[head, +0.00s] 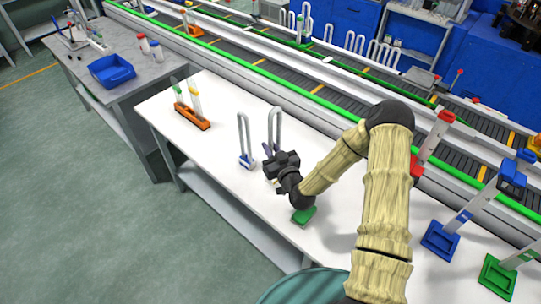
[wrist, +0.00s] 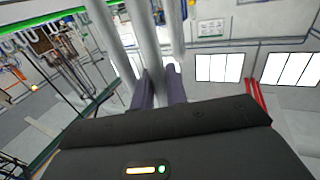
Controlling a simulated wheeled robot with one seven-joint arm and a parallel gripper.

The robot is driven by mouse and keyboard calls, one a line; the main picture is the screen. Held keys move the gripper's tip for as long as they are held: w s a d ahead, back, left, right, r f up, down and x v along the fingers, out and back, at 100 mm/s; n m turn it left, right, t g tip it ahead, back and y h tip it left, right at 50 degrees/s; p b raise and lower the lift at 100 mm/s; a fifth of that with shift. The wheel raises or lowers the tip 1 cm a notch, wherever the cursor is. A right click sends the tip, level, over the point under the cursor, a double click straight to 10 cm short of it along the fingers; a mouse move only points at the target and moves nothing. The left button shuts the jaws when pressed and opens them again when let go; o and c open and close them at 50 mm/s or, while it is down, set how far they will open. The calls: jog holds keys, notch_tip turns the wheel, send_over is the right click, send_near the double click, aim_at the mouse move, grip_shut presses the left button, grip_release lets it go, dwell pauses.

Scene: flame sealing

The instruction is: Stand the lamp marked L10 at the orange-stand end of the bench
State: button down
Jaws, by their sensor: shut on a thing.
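My gripper (head: 268,151) is shut on a clear U-shaped lamp (head: 275,120) over the middle of the white bench (head: 225,118). The gripper hides the held lamp's lower part, and I cannot tell whether its base touches the bench. In the wrist view, pale tubes (wrist: 144,35) rise at the two dark fingers (wrist: 160,82). A second U-shaped lamp (head: 243,132) stands upright on a blue base just left of my gripper. The orange stand (head: 192,117) holds several tubes at the bench's far left end. No L10 mark is readable on either lamp.
A green block (head: 303,216) lies near the bench's front edge, close to my gripper. Blue and green based stands (head: 440,240) are at the right. A conveyor (head: 290,82) runs behind. Bench surface between the orange stand and the blue-based lamp is clear.

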jog(key=shift+f+p, duration=0.45)
jog(key=shift+f, duration=1.55)
jog(key=c, duration=1.4)
grip_release()
jog(key=b+v, duration=0.5)
jog(key=v, duration=0.7)
jog(key=shift+w, duration=0.1)
jog(key=shift+a, duration=0.1)
